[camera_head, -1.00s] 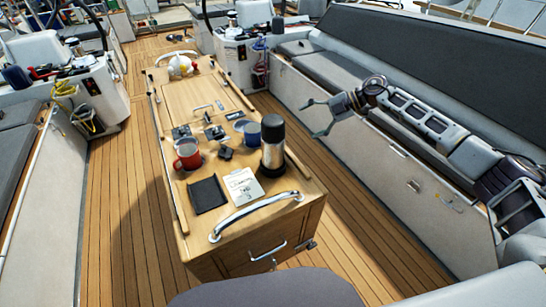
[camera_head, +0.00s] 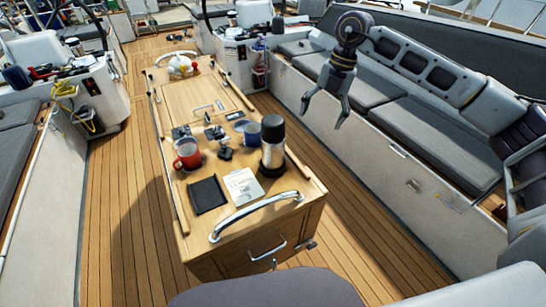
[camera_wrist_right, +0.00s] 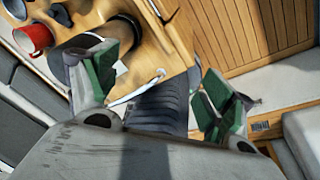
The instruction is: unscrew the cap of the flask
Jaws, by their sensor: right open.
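The flask (camera_head: 272,149) stands upright near the front right of the wooden cockpit table (camera_head: 190,95). Its body is silver, and its black cap (camera_head: 273,128) is on top. My right gripper (camera_head: 323,112) is open and empty, with its fingers pointing down. It hangs to the right of the table, above and apart from the flask. In the right wrist view the two fingers with green pads (camera_wrist_right: 160,90) are spread wide. My left gripper is in neither view.
Beside the flask are a blue mug (camera_head: 251,132), a red mug (camera_head: 187,155), a dark pouch (camera_head: 207,195) and a white notepad (camera_head: 243,186). A chrome handrail (camera_head: 255,212) crosses the table's near edge. A cushioned bench (camera_head: 400,115) lies right, beyond open deck.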

